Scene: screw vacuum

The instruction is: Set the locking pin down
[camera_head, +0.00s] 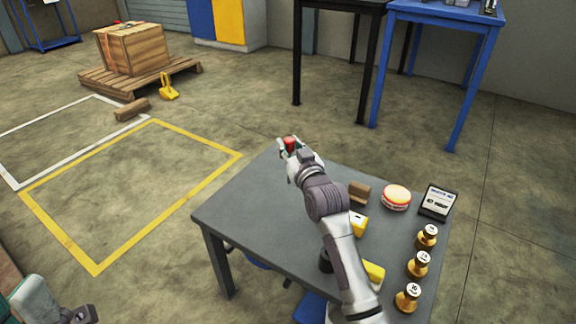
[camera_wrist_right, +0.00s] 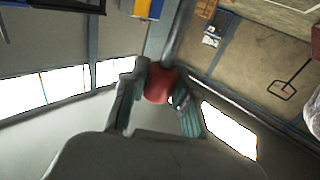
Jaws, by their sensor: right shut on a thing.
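The locking pin shows in the right wrist view as a red knob (camera_wrist_right: 158,85) with a grey shaft running up from it. My right gripper (camera_wrist_right: 160,92) is shut on the red knob, one greenish finger on each side. In the head view the red knob (camera_head: 291,143) shows between the fingers of my right gripper (camera_head: 288,147), above the far edge of the grey table (camera_head: 245,205). The shaft is not clear there. Part of my left gripper (camera_head: 78,314) shows at the bottom left; its jaws are cut off by the frame.
On the table's right side are a brown block (camera_head: 359,193), a round red-and-cream item (camera_head: 396,197), a dark labelled box (camera_head: 437,202), yellow pieces (camera_head: 374,271) and several brass weights (camera_head: 418,264). The table's left part is bare. A blue table (camera_head: 436,14) stands behind.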

